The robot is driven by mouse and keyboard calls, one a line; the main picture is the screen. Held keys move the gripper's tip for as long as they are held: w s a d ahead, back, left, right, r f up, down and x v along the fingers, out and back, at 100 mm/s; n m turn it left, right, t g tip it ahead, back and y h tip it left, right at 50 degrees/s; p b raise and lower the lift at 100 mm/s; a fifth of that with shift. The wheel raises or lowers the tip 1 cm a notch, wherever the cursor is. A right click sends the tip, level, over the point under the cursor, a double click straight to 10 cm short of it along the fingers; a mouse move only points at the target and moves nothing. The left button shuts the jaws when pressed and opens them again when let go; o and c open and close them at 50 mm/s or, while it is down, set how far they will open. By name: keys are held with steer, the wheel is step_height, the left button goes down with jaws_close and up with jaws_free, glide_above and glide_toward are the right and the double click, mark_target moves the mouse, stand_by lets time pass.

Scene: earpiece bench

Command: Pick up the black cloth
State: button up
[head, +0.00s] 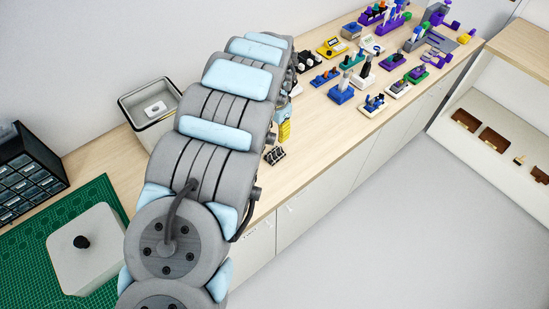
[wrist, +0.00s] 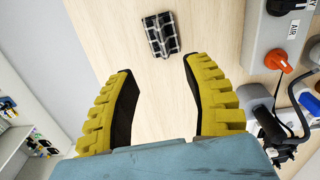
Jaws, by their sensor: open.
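The black cloth (wrist: 161,35) is a small folded piece, black with a pale grid pattern. It lies on the wooden bench, just beyond the fingertips of my gripper (wrist: 158,69) in the wrist view. My gripper's yellow, ribbed fingers with dark inner pads are spread apart with only bare bench between them. The cloth also shows in the head view (head: 275,155), near the bench's front edge, just below the visible yellow part of my gripper. My arm hides most of the gripper there.
A grey unit labelled AIR with an orange knob (wrist: 276,58) stands right of the cloth in the wrist view. A grey bin (head: 150,112) and a green mat (head: 22,248) are left of my arm. Several colourful holders fill the far bench. Bare wood surrounds the cloth.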

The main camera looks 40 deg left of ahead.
steer(key=b, duration=0.2)
glide_above(274, 150)
steer(key=f, duration=0.4)
steer(key=shift+d+f, duration=0.1)
steer(key=shift+d, duration=0.15)
steer(key=shift+a+f+p, duration=0.2)
steer(key=shift+f+p, duration=1.4)
steer(key=shift+f, duration=1.85)
jaws_close()
